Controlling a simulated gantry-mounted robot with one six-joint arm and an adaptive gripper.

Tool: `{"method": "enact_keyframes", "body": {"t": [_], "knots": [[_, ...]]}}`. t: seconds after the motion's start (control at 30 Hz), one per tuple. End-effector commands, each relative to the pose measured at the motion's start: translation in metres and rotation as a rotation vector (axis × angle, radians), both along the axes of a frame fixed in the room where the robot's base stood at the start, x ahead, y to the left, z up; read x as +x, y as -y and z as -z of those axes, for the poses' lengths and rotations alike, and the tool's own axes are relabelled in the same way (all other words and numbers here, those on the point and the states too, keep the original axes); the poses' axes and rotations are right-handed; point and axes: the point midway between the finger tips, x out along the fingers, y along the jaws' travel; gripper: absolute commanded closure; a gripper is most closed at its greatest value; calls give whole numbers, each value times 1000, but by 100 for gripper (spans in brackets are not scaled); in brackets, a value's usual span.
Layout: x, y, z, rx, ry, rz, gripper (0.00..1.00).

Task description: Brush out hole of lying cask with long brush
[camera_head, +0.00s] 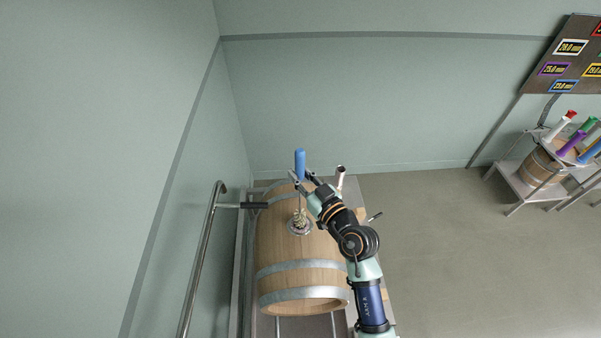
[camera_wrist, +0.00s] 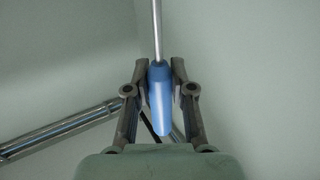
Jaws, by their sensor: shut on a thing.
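The wooden cask (camera_head: 282,252) lies on its side with metal hoops, below my arm in the head view. Its hole has a light ring (camera_head: 293,232) on the upper side. My gripper (camera_head: 302,178) is shut on the blue handle (camera_head: 299,160) of the long brush, above the cask's far part. In the wrist view the blue handle (camera_wrist: 160,98) sits between both fingers (camera_wrist: 160,75), and the thin metal rod (camera_wrist: 157,25) runs out of the top. The pale bristles (camera_head: 300,217) appear at the hole; I cannot tell whether they are inside or just above.
A metal rail (camera_head: 203,262) stands left of the cask, near the wall. A white-and-brown cylinder (camera_head: 340,174) stands beyond my gripper to the right. At far right, a rack (camera_head: 520,188) holds another cask (camera_head: 543,167) and coloured handles (camera_head: 571,144), below a label board (camera_head: 565,62). Open floor lies between.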

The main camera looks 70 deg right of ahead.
Motion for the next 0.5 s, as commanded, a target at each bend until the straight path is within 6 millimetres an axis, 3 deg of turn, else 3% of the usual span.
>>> {"method": "enact_keyframes", "body": {"t": [0.5], "knots": [[0, 0, 27, 1, 0, 0, 100]]}}
